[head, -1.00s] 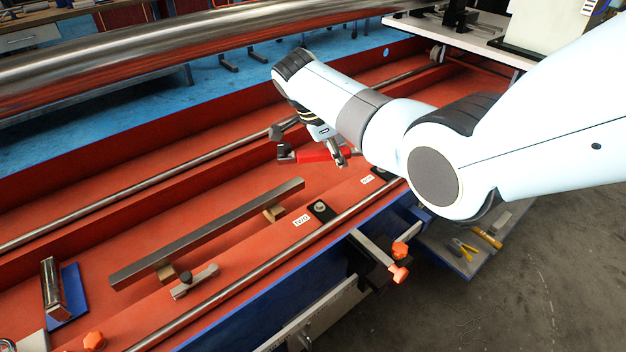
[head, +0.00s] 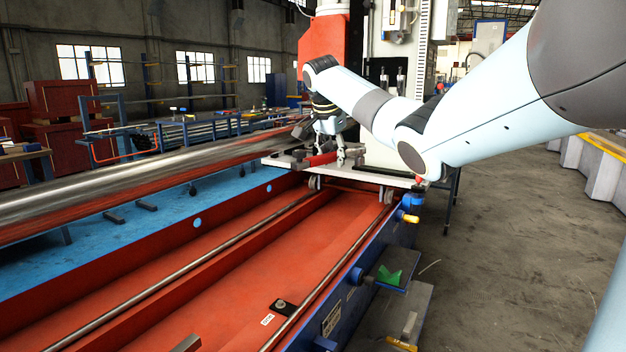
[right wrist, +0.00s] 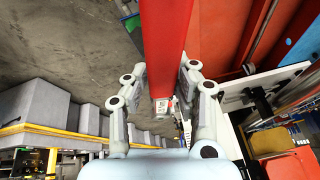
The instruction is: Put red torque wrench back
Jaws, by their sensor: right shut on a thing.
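The red torque wrench (head: 321,159) is in my right gripper (head: 337,147), in the upper middle of the head view. It appears in front of a white carriage plate (head: 272,161); I cannot tell if it touches the plate. In the right wrist view, the wrench's red body (right wrist: 163,40) runs from the top edge down between the two fingers of my right gripper (right wrist: 161,78), which are shut on it. Part of the wrench is hidden by the fingers. My left gripper is not in view.
The long red machine bed (head: 290,245) with steel rails runs toward the carriage. A polished tube (head: 100,185) lies along its left. Open concrete floor (head: 520,250) lies right.

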